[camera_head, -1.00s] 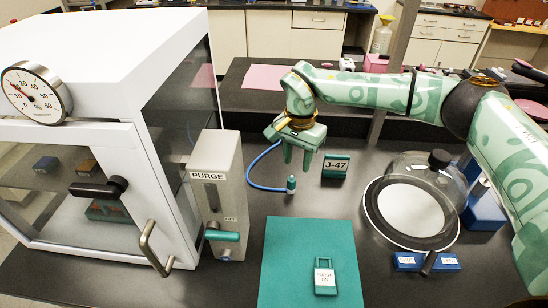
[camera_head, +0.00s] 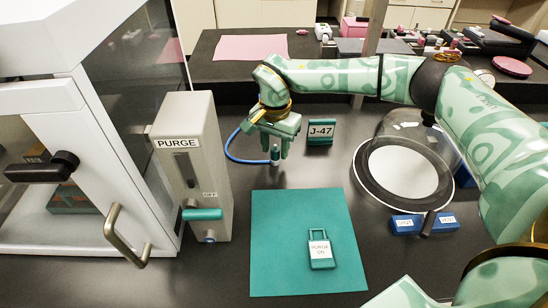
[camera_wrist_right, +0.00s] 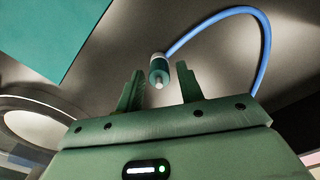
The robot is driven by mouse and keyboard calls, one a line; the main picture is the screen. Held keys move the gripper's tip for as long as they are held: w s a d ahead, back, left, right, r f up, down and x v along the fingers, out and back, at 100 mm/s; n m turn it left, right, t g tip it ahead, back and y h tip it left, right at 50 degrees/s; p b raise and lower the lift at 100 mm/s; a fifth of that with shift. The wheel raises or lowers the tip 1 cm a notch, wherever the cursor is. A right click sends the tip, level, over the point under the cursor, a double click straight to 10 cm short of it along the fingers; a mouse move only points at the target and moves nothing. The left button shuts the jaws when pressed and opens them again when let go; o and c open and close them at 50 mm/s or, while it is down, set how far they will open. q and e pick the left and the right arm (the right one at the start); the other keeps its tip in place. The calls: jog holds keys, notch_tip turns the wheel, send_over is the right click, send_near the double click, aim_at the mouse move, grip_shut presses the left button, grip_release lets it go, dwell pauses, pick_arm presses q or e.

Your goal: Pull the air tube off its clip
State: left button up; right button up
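The fitting stands near upright above the dark bench. In the right wrist view the tube (camera_wrist_right: 262,40) arcs to the right and ends in the teal fitting (camera_wrist_right: 159,71). My right gripper (camera_head: 270,150) is open, its fingers pointing down around the fitting. In the wrist view the fitting is between the two spread fingertips (camera_wrist_right: 160,80), with a gap on each side. I cannot make out a clip. My left gripper is not in view.
The PURGE box (camera_head: 208,126) with a teal lever (camera_head: 202,214) stands left, beside the white cabinet (camera_head: 110,90). The J-47 sign (camera_head: 321,130) and glass dome (camera_head: 408,150) are right of the gripper.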

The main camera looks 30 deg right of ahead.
jog(key=shift+f, duration=0.3)
jog(key=shift+p, duration=0.3)
jog(key=shift+c, duration=0.4)
grip_shut()
